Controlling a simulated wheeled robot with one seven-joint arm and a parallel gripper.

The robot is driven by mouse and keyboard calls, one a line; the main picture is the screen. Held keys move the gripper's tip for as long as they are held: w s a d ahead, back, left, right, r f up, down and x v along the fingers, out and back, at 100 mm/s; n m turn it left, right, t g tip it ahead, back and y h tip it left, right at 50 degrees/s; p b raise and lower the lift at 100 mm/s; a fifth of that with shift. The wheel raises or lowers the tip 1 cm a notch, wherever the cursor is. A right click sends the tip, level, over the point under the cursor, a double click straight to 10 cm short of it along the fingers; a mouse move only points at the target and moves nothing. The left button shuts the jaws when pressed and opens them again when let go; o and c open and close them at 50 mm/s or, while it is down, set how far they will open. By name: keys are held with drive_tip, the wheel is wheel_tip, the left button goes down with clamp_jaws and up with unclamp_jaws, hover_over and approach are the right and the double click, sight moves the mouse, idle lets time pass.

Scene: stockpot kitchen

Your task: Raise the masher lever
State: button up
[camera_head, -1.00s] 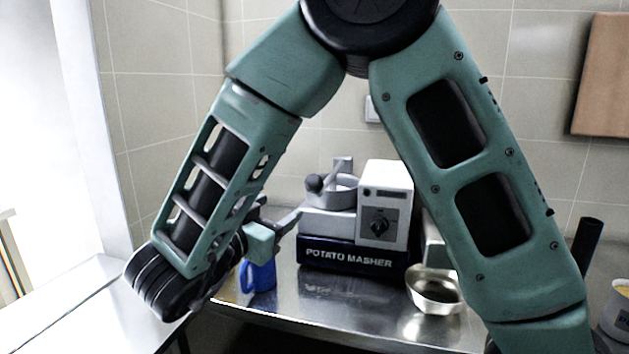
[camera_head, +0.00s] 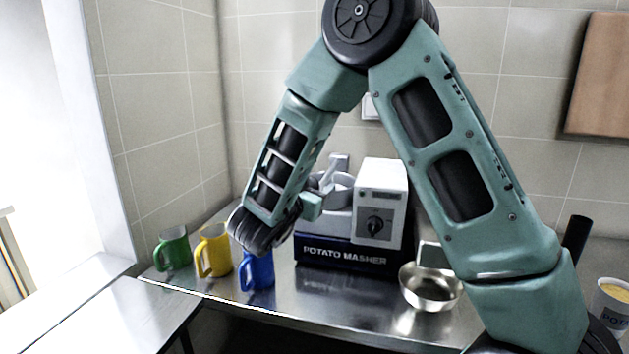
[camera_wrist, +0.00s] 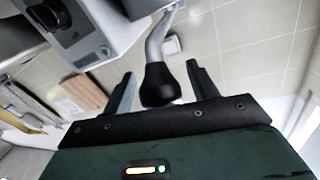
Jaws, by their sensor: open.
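The potato masher (camera_head: 345,256) stands on the steel counter against the tiled wall, with a dark labelled base and a white box with a dial on its right. Its grey lever (camera_head: 328,172) shows above the round hopper; the black knob is hidden there by my arm. In the wrist view the grey lever (camera_wrist: 157,42) ends in a black knob (camera_wrist: 160,86). My gripper (camera_wrist: 160,70) is open, with one finger on each side of the knob and gaps visible. In the head view my gripper (camera_head: 318,200) is at the masher's left side, partly hidden.
Green (camera_head: 173,249), yellow (camera_head: 214,251) and blue (camera_head: 258,270) mugs stand left of the masher, below my wrist. A metal bowl (camera_head: 430,288) sits to its right. A labelled cup (camera_head: 610,303) is at far right. The front counter between blue mug and bowl is clear.

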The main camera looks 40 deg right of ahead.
drive_tip(key=shift+w+d, duration=0.2)
drive_tip(key=shift+d, duration=0.15)
